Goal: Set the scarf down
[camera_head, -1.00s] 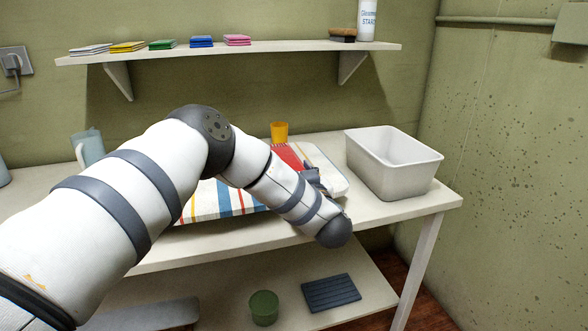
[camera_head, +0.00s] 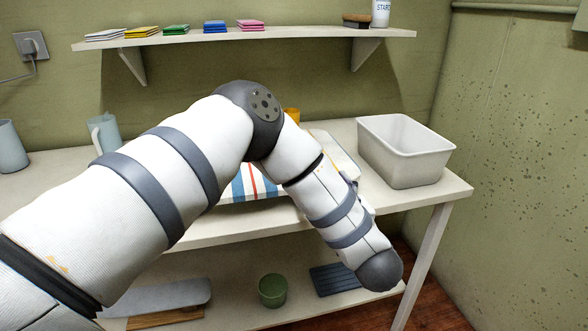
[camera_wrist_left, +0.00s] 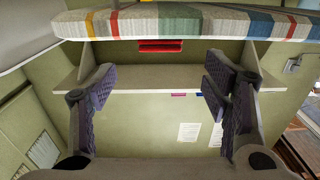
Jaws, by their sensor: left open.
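The red scarf (camera_wrist_left: 160,46) lies folded on the striped ironing board (camera_wrist_left: 185,22), seen in the upside-down left wrist view. In the head view my arm hides the scarf, while part of the striped board (camera_head: 252,184) shows beside my forearm. My left gripper (camera_wrist_left: 158,72) is open with nothing between its fingers. The scarf shows beyond the gap between the fingertips, apart from them. My right gripper is not in view.
A white tub (camera_head: 405,170) stands right of the board on the table. A wall shelf (camera_head: 290,36) holds folded cloths. A green pot (camera_head: 272,290) sits on the lower shelf.

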